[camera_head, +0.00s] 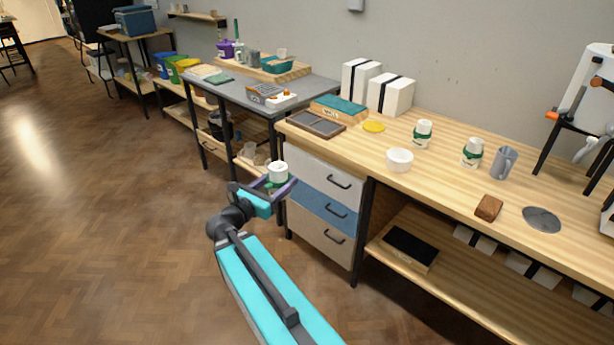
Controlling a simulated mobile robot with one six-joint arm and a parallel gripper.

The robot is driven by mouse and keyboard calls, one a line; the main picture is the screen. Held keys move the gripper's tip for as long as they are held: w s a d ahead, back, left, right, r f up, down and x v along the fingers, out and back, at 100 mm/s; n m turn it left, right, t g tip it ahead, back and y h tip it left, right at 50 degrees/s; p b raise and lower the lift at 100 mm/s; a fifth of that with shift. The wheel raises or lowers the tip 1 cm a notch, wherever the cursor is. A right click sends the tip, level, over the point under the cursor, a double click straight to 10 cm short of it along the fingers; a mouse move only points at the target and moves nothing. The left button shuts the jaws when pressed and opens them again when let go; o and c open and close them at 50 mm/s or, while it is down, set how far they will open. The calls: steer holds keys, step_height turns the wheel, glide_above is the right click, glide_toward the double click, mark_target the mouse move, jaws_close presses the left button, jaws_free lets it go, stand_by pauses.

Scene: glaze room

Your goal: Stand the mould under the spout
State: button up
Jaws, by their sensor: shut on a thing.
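My gripper (278,187) is shut on a white mould with a green band (278,168). It holds the mould upright, in front of the drawer unit and left of the long wooden bench; the fingers hide part of its lower side. Two similar green-banded moulds stand on the bench, one farther back (423,128) and one nearer (472,147). At the right edge a white tank (592,85) stands on black legs, partly cut off by the frame. A small pale part low among its legs (588,148) may be the spout; I cannot tell.
White boxes (391,95) stand by the wall. Left floor is clear.

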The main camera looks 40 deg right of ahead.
steer(key=w+a+f+n+t+y, duration=0.1)
steer(key=w+a+n+t, duration=0.1)
steer(key=a, duration=1.4)
steer(key=w+a+f+n+t+y, duration=0.1)
steer(key=w+a+n+t+y, duration=0.1)
steer(key=a, duration=1.5)
steer(key=w+n+t, duration=0.1)
steer(key=w+t, duration=0.1)
steer(key=t, duration=0.1)
steer(key=shift+w+a, duration=0.3)
steer(key=shift+w, duration=0.05)
steer(key=shift+s+t+y, duration=0.1)
steer(key=shift+t+y, duration=0.2)
